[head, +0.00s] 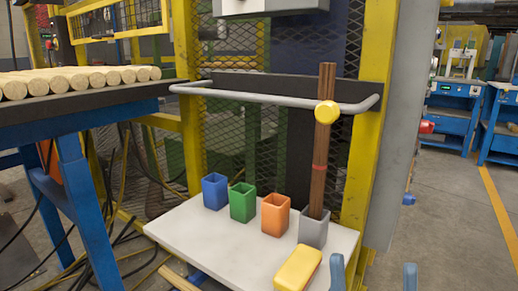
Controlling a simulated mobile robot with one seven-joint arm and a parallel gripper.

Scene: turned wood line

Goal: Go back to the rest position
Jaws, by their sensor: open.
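Two blue-grey upright shapes at the bottom right edge look like the fingertips of my gripper (373,274), apart and with nothing between them. The rest of my gripper and my arm are out of frame. The fingertips are near the front right of a light grey table (185,231). A yellow block (298,268) lies on the table to their left. A long brown wooden bar (323,140) with a red band stands nearly upright in a grey cup (313,231). A yellow disc (326,113) shows on the bar's upper part.
Blue (215,191), green (243,202) and orange (275,214) cups stand in a row on the table. A grey rail (270,98) and mesh guard rise behind. A blue-legged bench (80,127) with pale rods stands at left. Open floor shows at right.

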